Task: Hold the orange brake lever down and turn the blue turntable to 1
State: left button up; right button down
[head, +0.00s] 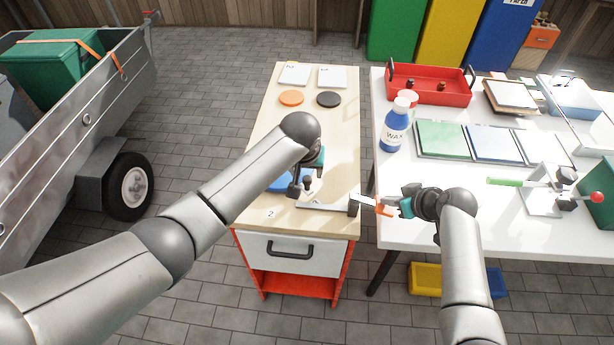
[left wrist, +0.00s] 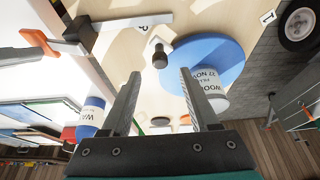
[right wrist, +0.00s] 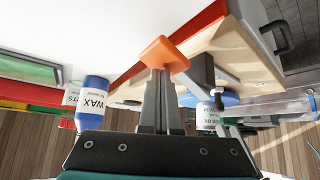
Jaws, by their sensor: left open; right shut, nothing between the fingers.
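The blue turntable (head: 281,182) lies on the wooden bench, partly hidden by my left arm. In the left wrist view the turntable (left wrist: 213,52) carries a white labelled can (left wrist: 208,78) and has a dark-tipped knob (left wrist: 159,56) at its edge. A "1" label (left wrist: 268,17) lies beyond it. My left gripper (left wrist: 157,84) is open and empty, its fingers pointing at the turntable near the knob. The orange brake lever (right wrist: 164,54) is at the bench's right side. My right gripper (right wrist: 159,72) is shut, its fingertips at the orange pad; whether they press on it is unclear.
A white table (head: 410,235) stands right of the bench, with a blue wax bottle (head: 395,125) and red tray (head: 430,92). Orange (head: 291,98) and black (head: 328,99) discs lie at the bench's far end. A "2" label (head: 270,213) lies in front of the turntable.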

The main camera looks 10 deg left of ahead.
aim_at(307, 179)
pick_arm(q)
jog(key=shift+x, duration=2.7)
grip_shut()
